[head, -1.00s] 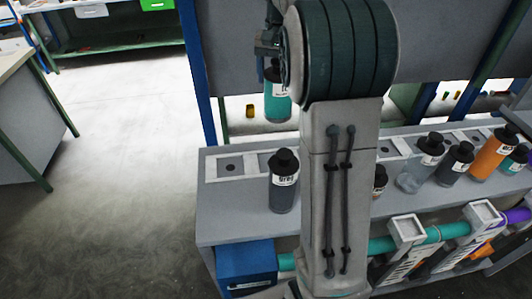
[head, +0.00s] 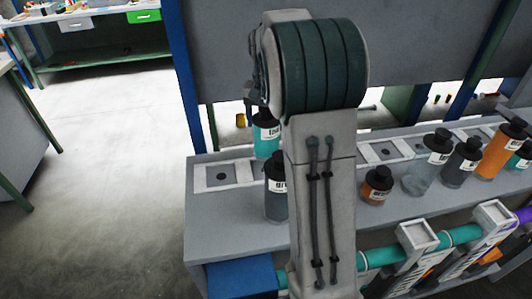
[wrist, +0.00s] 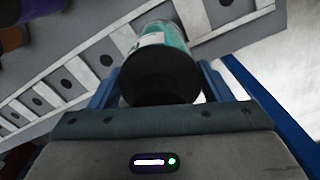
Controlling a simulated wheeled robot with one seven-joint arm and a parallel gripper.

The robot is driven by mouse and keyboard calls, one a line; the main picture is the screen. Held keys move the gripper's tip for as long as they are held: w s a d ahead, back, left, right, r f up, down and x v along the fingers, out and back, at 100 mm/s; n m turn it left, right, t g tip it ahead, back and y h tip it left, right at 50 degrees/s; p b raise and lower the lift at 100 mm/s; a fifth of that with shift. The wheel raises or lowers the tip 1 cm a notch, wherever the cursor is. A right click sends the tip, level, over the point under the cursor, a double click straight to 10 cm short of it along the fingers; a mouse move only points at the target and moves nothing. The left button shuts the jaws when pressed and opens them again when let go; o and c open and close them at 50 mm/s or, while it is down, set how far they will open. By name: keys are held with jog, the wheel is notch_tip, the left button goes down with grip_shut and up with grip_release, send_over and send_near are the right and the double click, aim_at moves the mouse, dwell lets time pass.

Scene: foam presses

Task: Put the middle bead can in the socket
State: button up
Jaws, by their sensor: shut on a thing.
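A teal can (head: 265,137) with a white label and black top is in my gripper, held upright by the back edge of the bench in the head view. In the wrist view the teal can (wrist: 178,38) sits between the blue fingers of my gripper (wrist: 160,85), its dark top toward the camera. My arm hides most of the gripper in the head view. A row of pale square sockets with dark holes, one empty socket (head: 221,177) at the left end, runs along the bench. The can's lower end is near this row; I cannot tell whether it touches.
A dark grey can (head: 275,200) stands just in front of the held can, partly behind my arm. A small orange can (head: 377,185), a clear-grey can (head: 427,165) and several others stand to the right. A blue box (head: 240,278) is below the bench's front.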

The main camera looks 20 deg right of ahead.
aim_at(266, 139)
jog(key=shift+f+p, duration=0.35)
jog(key=shift+f, duration=3.1)
jog(key=o, duration=1.6)
jog(key=shift+c, duration=0.2)
notch_tip(266, 139, up, 12)
jog(key=shift+r+b, duration=0.1)
jog(key=shift+b, duration=0.3)
